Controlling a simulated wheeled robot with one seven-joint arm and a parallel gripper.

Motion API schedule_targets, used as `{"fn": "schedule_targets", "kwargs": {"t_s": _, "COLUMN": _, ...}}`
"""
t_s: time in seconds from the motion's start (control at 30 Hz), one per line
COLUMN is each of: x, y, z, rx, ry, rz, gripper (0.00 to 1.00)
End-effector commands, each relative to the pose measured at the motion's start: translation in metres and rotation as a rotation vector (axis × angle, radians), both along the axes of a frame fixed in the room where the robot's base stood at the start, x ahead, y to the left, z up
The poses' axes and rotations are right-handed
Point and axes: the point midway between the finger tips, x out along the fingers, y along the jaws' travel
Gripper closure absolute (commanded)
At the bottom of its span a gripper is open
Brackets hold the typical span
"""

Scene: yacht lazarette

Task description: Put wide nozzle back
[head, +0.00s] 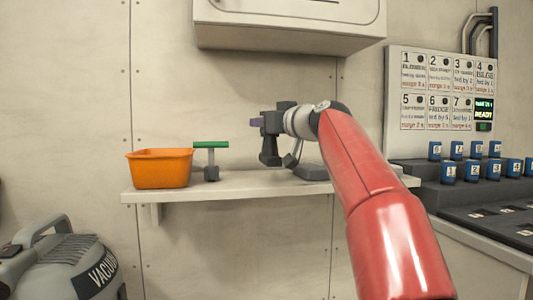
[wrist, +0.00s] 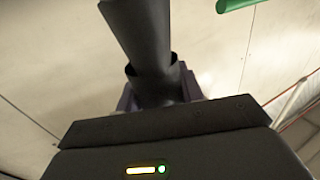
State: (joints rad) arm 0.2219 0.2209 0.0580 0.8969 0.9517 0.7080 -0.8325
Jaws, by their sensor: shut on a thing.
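My gripper (head: 262,124) is shut on a dark grey tubular nozzle piece, with purple fingertips around it. In the wrist view the nozzle piece (wrist: 143,40) is a tapering tube with a wider collar between the fingers. In the head view a dark part (head: 269,153) hangs below the gripper, above the shelf; I cannot tell whether it is the nozzle or the gripper body. A green bar (head: 211,145) on a grey upright post stands on the shelf left of my gripper. The bar also shows in the wrist view (wrist: 237,4), apart from the held piece.
An orange bin (head: 160,168) sits at the left end of the wall shelf (head: 250,188). A grey base (head: 311,173) stands behind my wrist. A white cabinet (head: 290,25) hangs above. A vacuum (head: 65,265) is lower left; a panel with blue blocks is right.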

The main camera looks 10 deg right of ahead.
Motion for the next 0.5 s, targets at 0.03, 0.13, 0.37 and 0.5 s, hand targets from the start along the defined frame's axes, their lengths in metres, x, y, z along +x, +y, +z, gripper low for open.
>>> {"fn": "schedule_targets", "kwargs": {"t_s": 0.03, "x": 0.000, "y": 0.000, "z": -0.007, "rx": 0.002, "ry": 0.001, "rz": 0.000, "gripper": 1.00}}
{"fn": "schedule_targets", "kwargs": {"t_s": 0.13, "x": -0.001, "y": 0.000, "z": -0.023, "rx": 0.002, "ry": 0.001, "rz": -0.001, "gripper": 1.00}}
{"fn": "schedule_targets", "kwargs": {"t_s": 0.37, "x": 0.000, "y": 0.000, "z": -0.043, "rx": 0.000, "ry": -0.001, "rz": -0.001, "gripper": 1.00}}
{"fn": "schedule_targets", "kwargs": {"t_s": 0.5, "x": 0.000, "y": 0.000, "z": -0.042, "rx": 0.000, "ry": -0.001, "rz": -0.001, "gripper": 1.00}}
